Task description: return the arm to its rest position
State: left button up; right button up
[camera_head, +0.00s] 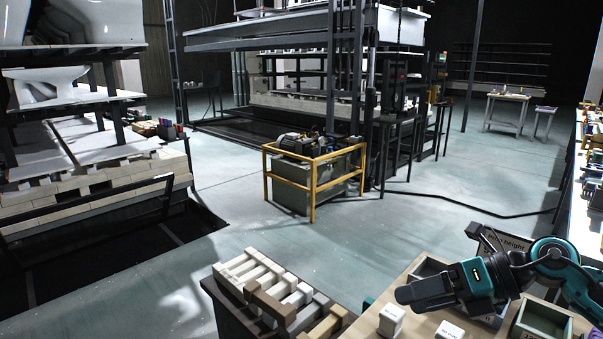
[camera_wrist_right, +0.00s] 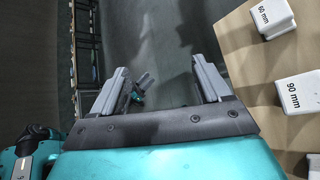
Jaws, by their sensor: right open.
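My right arm comes in from the right in the head view. Its dark gripper (camera_head: 410,293) is above the wooden table's left part and points left. In the right wrist view the two grey fingers of this gripper (camera_wrist_right: 157,82) stand wide apart. No object is held between them; dark floor and a small, unclear teal and dark shape show beyond. My left gripper is not seen in the head view.
Below the right gripper, the wooden table (camera_head: 408,273) bears white blocks marked 60 mm (camera_wrist_right: 272,16) and 90 mm (camera_wrist_right: 303,92). A green-edged bin (camera_head: 543,320) is near the arm. A rack of pale bars (camera_head: 262,275) stands left. Open floor lies beyond.

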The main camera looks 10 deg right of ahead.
jog(key=s+a+f+m+t+y, duration=0.1)
jog(key=a+m+t+y, duration=0.35)
jog(key=a+m, duration=0.25)
jog(key=s+f+m+t+h, duration=0.1)
jog(key=s+f+m+h, duration=0.5)
jog(key=f+m, duration=0.6)
jog(key=s+f+m+h, duration=0.7)
jog(key=f+m, duration=0.6)
jog(key=m, duration=0.4)
jog(key=shift+s+d+t, duration=0.2)
jog(key=shift+s+t, duration=0.1)
jog(key=shift+t, duration=0.05)
